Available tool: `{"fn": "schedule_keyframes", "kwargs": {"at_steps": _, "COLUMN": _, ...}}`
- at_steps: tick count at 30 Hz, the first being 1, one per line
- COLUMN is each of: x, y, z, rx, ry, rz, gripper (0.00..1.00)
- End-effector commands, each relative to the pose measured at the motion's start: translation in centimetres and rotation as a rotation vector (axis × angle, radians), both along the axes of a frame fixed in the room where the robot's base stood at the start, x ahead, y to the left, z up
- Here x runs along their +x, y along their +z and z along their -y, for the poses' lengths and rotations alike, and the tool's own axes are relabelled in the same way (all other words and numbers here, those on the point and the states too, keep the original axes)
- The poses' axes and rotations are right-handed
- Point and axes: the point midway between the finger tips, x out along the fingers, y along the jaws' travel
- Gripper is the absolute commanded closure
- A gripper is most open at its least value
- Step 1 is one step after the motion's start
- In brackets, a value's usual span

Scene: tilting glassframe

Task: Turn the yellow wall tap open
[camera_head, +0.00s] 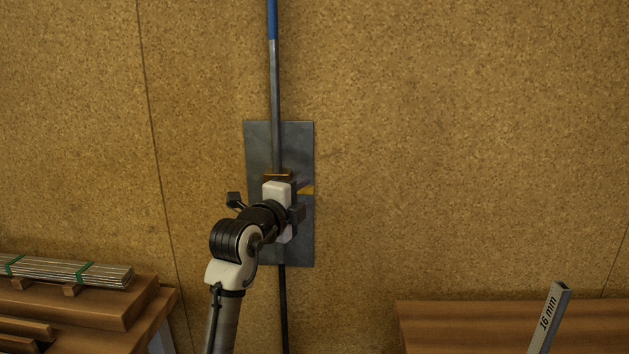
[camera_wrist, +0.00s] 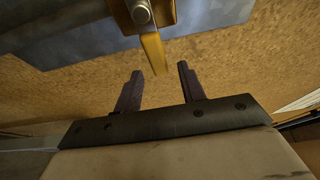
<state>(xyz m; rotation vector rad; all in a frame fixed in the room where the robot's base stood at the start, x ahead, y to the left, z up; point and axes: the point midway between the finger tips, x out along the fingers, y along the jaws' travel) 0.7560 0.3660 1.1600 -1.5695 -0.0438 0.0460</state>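The yellow wall tap (camera_wrist: 152,50) shows in the wrist view as a flat yellow lever under a round metal bolt. Its lower end appears between my two finger tips, with a gap on each side. I cannot tell how deep it sits between them. My gripper (camera_wrist: 159,69) is open and holds nothing. In the head view my gripper and wrist cover most of the tap. Only a small yellow piece (camera_head: 307,190) shows just to their right, and an orange-yellow edge shows above.
A grey metal plate (camera_head: 262,145) is on the cork-coloured wall behind the tap. A vertical pipe (camera_head: 276,95), blue at the top, runs down to it. Wooden planks with strapped bars (camera_head: 70,271) lie at lower left. A bench (camera_head: 470,325) and a "16 mm" bar (camera_head: 549,318) stand at lower right.

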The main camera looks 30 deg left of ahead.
Motion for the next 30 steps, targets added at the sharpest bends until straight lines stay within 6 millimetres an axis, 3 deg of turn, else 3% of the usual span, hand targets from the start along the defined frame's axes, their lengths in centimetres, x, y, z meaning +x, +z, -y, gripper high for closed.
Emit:
{"fn": "schedule_keyframes", "kwargs": {"at_steps": 3, "x": 2.4, "y": 0.3, "z": -0.1, "rx": -0.001, "ry": -0.002, "rz": -0.002, "gripper": 0.60}}
{"fn": "schedule_keyframes", "kwargs": {"at_steps": 9, "x": 4.9, "y": 0.2, "z": -0.3, "rx": -0.002, "ry": 0.000, "rz": -0.001, "gripper": 0.60}}
{"fn": "schedule_keyframes", "kwargs": {"at_steps": 21, "x": 5.7, "y": 0.0, "z": -0.3, "rx": 0.000, "ry": 0.000, "rz": 0.001, "gripper": 0.60}}
{"fn": "schedule_keyframes", "kwargs": {"at_steps": 30, "x": 5.7, "y": 0.0, "z": -0.3, "rx": -0.001, "ry": 0.000, "rz": 0.001, "gripper": 0.98}}
